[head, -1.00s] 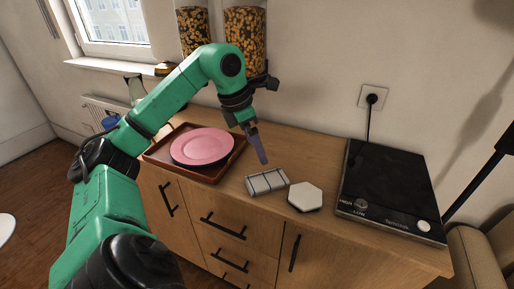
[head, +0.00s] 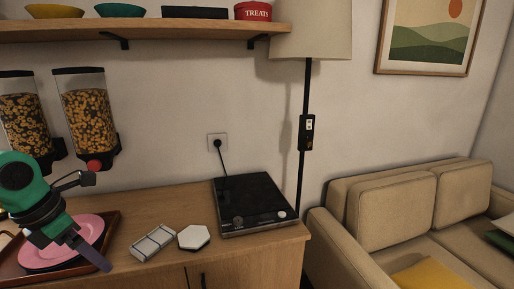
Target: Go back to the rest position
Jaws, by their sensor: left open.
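My left gripper (head: 92,256) comes in at the lower left of the head view. It is over the right part of the tray, in front of the pink plate (head: 88,226), and its bluish fingers point down and to the right. It holds nothing that I can see. My right gripper is out of the picture.
A brown tray (head: 108,238) holds the pink plate on the wooden cabinet (head: 160,208). A pale sectioned dish (head: 153,243), a white hexagonal piece (head: 194,237) and a black hotplate (head: 252,201) stand to the right. Cereal dispensers (head: 88,112) hang behind. A beige sofa (head: 390,215) is at the right.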

